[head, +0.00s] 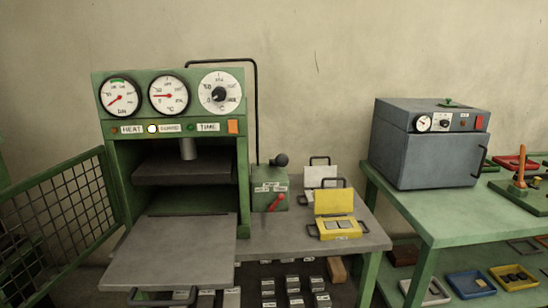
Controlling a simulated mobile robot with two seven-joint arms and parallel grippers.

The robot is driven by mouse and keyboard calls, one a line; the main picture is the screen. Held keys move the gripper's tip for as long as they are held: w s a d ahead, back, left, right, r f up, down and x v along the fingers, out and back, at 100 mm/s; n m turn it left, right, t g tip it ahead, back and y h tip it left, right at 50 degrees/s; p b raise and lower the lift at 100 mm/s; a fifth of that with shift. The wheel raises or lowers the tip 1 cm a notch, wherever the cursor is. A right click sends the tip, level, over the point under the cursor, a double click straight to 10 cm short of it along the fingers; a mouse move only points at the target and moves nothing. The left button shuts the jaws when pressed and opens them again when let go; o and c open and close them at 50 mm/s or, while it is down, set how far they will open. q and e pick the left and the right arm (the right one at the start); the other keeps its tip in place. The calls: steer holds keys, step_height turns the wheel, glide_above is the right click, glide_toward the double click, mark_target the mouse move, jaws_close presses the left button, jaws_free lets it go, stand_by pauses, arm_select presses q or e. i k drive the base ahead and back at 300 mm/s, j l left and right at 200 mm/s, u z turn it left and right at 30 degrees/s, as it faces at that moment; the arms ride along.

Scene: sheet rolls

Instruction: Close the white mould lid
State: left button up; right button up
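The white mould lid (321,174) stands raised, with a dark handle on its top edge, on the bench beside the green press. The white mould's base is mostly hidden behind the yellow mould. The yellow mould's lid (334,202) is also raised, just in front of the white one. Its yellow base (352,234) lies open toward me with grey pieces in it and dark handles at its sides. Neither of my grippers shows in the head view.
The green press (108,170) with dials stands left, its grey plate (172,250) pulled forward. A pump box (268,186) with a red lever is left of the moulds. A grey oven (430,150) stands on the right table (455,215). A mesh guard (62,212) is far left.

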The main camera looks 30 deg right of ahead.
mark_target(313, 176)
steer(key=l+u, duration=0.4)
steer(key=k+l+u, duration=0.1)
steer(key=l+u, duration=0.25)
steer(key=k+l+u, duration=0.4)
steer(key=l, duration=0.2)
steer(key=k+l+u, duration=0.1)
steer(key=l, duration=0.25)
steer(key=k+l+u, duration=0.1)
steer(key=l, duration=0.25)
steer(key=k, duration=0.1)
